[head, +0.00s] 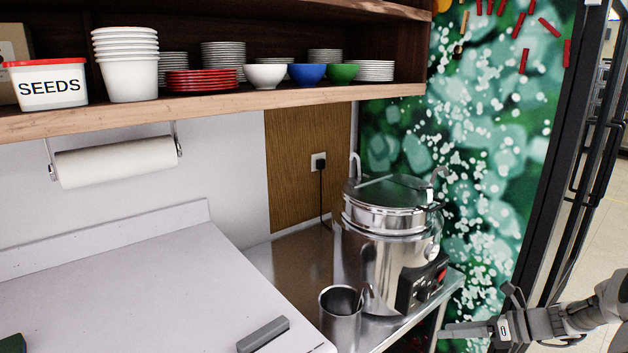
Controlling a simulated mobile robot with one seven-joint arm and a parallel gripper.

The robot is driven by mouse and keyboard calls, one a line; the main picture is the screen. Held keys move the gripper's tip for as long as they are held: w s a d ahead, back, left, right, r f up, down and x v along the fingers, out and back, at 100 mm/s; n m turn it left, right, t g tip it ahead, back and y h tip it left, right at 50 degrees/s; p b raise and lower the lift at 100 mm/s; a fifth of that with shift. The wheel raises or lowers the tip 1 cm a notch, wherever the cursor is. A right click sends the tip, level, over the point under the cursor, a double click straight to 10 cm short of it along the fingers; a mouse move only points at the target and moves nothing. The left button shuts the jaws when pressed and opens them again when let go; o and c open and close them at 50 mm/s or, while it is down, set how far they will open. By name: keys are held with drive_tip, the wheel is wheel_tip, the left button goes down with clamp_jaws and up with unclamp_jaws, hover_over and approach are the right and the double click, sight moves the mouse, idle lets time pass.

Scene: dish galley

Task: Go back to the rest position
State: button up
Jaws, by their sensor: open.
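My gripper (476,312) is at the lower right of the head view, at the end of my arm. Its fingers are apart and nothing shows between them. It is to the right of the steel counter and the soup kettle (370,250), in front of the green patterned wall. The kettle is shiny steel with its lid on and a dark control panel on its front. From this view I cannot tell how far the gripper is from the counter's edge.
A steel cup (341,325) stands in front of the kettle. A grey block (263,334) lies on the white worktop (120,285), which is mostly clear. A shelf (220,101) above holds bowls, plates and a SEEDS tub (46,86). A paper roll (115,161) hangs below.

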drive_tip(key=s+a+r+n+g+h+p, duration=0.35)
drive_tip(key=s+r+n+h, duration=0.25)
drive_tip(key=s+r+n, duration=0.4)
drive_tip(key=s+a+r+n+g+h+p, duration=0.2)
drive_tip(key=s+a+r+n+h, duration=0.25)
drive_tip(key=s+r+n, duration=0.7)
drive_tip(key=s+a+r+n+t, duration=0.5)
drive_tip(key=s+a+r+n, duration=0.1)
drive_tip(key=a, duration=0.5)
drive_tip(key=shift+r+n+h, duration=0.35)
drive_tip(key=shift+r+n, duration=0.25)
drive_tip(key=shift+n, duration=0.35)
drive_tip(key=shift+d, duration=0.1)
